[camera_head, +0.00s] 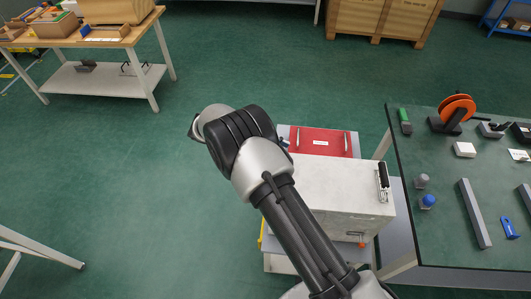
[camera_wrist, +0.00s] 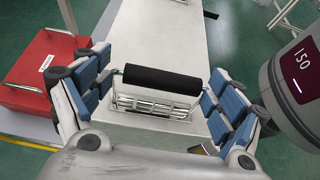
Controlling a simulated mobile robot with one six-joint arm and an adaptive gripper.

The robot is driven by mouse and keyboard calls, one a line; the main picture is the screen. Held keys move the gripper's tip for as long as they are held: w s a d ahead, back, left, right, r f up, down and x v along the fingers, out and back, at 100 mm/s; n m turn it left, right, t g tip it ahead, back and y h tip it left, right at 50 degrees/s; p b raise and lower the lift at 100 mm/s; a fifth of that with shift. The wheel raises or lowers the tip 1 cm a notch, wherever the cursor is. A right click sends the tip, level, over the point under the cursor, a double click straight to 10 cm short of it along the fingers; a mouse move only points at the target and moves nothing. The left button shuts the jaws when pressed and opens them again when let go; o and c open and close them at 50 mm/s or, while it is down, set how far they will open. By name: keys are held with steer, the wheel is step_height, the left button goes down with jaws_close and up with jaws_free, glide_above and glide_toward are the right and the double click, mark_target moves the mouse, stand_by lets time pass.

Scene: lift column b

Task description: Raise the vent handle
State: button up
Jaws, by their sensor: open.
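The handle (camera_wrist: 163,76) has a thick black grip on shiny metal side arms. It stands over a slatted metal vent (camera_wrist: 155,105) on the white box (camera_wrist: 155,30) in the wrist view. My gripper (camera_wrist: 160,70) is open, its blue-padded fingers on either side of the grip's ends, with a gap visible at each side.
A red box (camera_head: 320,142) with two metal handles lies behind the white box; it is at the left in the wrist view (camera_wrist: 40,75). A green-topped table (camera_head: 450,205) with several parts stands close on the right. A wooden workbench (camera_head: 115,42) is far left. Open floor lies left.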

steer(key=v, duration=1.1)
steer(key=shift+d, duration=0.1)
steer(key=s+d+r+m+y, duration=0.2)
steer(key=d+r+m+y, duration=0.2)
steer(key=d+r, duration=0.5)
steer(key=s+d+r+m+y, duration=0.1)
steer(key=d+r+m+y, duration=0.35)
steer(key=r, duration=0.75)
steer(key=s+d+r+m+t+y, duration=0.1)
steer(key=s+d+r+m, duration=0.1)
steer(key=s+d, duration=0.35)
steer(key=s+d+r+m+t+y, duration=0.1)
steer(key=s+d+r+m, duration=0.15)
steer(key=s, duration=0.55)
steer(key=s+d+f+m+t+y, duration=0.2)
steer(key=s+f+m+t, duration=0.1)
steer(key=s, duration=0.7)
steer(key=shift+d+f+m, duration=0.2)
steer(key=shift+f+m, duration=0.4)
steer(key=shift+m, duration=0.2)
